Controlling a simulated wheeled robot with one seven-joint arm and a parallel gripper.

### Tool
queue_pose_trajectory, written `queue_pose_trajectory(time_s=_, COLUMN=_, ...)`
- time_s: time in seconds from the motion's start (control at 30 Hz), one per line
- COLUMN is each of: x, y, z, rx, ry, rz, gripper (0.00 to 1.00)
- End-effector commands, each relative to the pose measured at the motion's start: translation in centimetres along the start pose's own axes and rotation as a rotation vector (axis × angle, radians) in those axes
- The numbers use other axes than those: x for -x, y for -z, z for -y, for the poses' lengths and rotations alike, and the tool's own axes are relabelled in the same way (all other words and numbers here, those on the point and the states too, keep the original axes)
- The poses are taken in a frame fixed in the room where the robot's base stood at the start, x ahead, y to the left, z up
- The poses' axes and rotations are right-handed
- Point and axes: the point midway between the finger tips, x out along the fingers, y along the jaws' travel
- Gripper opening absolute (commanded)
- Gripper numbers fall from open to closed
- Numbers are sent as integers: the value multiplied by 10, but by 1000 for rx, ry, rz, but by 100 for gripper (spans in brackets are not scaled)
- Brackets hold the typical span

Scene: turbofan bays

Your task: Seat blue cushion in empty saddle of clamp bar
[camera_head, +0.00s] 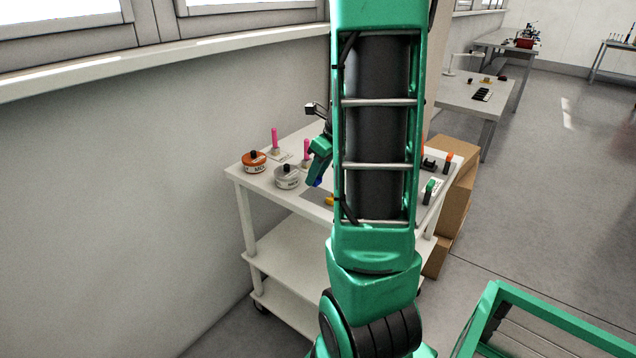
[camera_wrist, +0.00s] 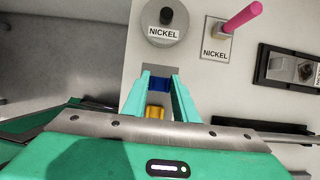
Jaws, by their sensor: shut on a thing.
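My gripper (camera_wrist: 159,82) is shut on the blue cushion (camera_wrist: 159,84), which sits between the green fingertips in the wrist view. In the head view the cushion (camera_head: 317,182) is a small blue patch below my gripper (camera_head: 318,172), over the white cart. A yellow piece (camera_wrist: 155,112) shows beyond the fingers, nearer the palm side of the picture; it also shows in the head view (camera_head: 329,200). I cannot pick out the clamp bar or its empty saddle with certainty; my arm and gripper hide part of the cart top.
A grey NICKEL canister (camera_wrist: 166,20) and a NICKEL plate with pink peg (camera_wrist: 218,40) stand ahead of the fingers. A dark-framed tray (camera_wrist: 262,68) lies right. The cart (camera_head: 232,169) also bears an orange canister (camera_head: 254,163). A cardboard box (camera_head: 462,190) stands beside it.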

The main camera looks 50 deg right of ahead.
Motion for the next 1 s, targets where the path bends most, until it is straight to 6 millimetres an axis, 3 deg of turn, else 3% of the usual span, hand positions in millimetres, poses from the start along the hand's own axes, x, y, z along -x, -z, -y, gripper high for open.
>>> queue_pose_trajectory(time_s=0.37, x=-32, y=14, z=1, rx=-2, ry=-1, rz=-2, gripper=5)
queue_pose_trajectory(time_s=0.77, x=-37, y=16, z=1, rx=-1, ry=-1, rz=-1, gripper=5)
queue_pose_trajectory(time_s=0.8, x=-37, y=16, z=1, rx=-1, ry=-1, rz=0, gripper=33)
queue_pose_trajectory(time_s=0.83, x=-37, y=16, z=1, rx=0, ry=-1, rz=0, gripper=40)
queue_pose_trajectory(time_s=0.87, x=-37, y=16, z=1, rx=0, ry=0, rz=0, gripper=44)
queue_pose_trajectory(time_s=1.0, x=-37, y=16, z=1, rx=0, ry=0, rz=0, gripper=44)
